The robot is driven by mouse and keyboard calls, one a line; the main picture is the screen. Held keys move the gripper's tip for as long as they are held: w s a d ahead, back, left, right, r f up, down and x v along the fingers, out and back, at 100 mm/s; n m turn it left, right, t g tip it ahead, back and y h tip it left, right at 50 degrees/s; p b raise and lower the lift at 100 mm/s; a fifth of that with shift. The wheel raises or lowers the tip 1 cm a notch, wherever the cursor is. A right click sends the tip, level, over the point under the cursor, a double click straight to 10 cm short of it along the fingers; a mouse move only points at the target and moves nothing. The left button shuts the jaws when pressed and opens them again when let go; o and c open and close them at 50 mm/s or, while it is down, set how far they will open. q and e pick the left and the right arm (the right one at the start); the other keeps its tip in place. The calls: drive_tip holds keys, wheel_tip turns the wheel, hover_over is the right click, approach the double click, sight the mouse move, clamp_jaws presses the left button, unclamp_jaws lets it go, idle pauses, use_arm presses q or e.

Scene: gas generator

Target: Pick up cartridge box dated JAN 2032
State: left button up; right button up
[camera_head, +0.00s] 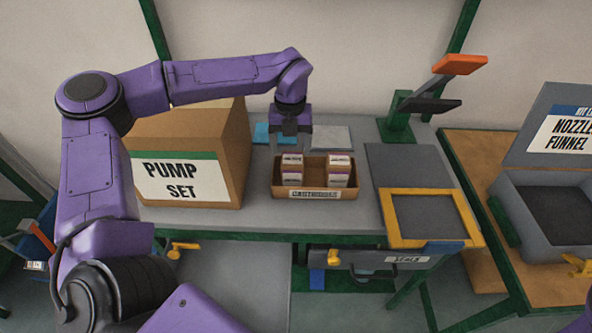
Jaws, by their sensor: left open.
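A brown open tray (315,190) stands on the grey workbench in the middle of the head view. It holds small white-and-brown cartridge boxes in a left group (291,170) and a right group (339,172). Their printed dates are too small to read, so I cannot tell which is JAN 2032. My left gripper (291,150) points down, open, directly above the left group, its fingertips close to the box tops. Whether it touches them I cannot tell. My right gripper is out of view.
A large cardboard PUMP SET box (190,165) stands left of the tray. A yellow-framed panel (430,217) lies to the right, with a green stand and orange lever (460,65) behind. A grey NOZZLE FUNNEL case (545,205) is at far right.

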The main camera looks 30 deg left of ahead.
sight(292, 158)
use_arm(q)
drive_tip(key=f+p, duration=0.1)
drive_tip(key=f, duration=0.4)
drive_tip(key=f+p, duration=0.1)
drive_tip(key=f, duration=0.1)
drive_tip(key=shift+w+f+p, duration=0.3)
drive_tip(key=shift+w+p, duration=0.05)
drive_tip(key=shift+w+f, duration=0.1)
drive_tip(key=shift+f, duration=0.1)
drive_tip(key=c, duration=0.8)
